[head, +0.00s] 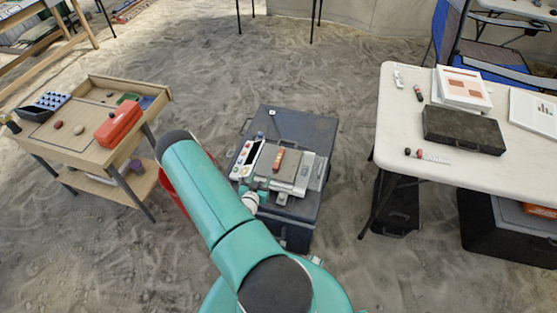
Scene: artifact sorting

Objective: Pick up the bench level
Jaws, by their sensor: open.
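A small orange-red block with a pale marking (278,160), which looks like the bench level, lies on a flat grey plate (290,174) on top of a dark case in the middle of the head view. My teal arm rises from the bottom edge and bends at its dark elbow, left of the case. A white rounded part with teal beside it shows between my arm and the case; it may be my wrist. I cannot make out the gripper's fingers. Nothing covers the orange-red block.
The dark case (300,122) also bears a white device with buttons (246,158). A wooden table (70,135) with a red box (118,122) stands left. A white table (392,128) with a dark flat case (462,130) stands right. Sandy floor lies open behind.

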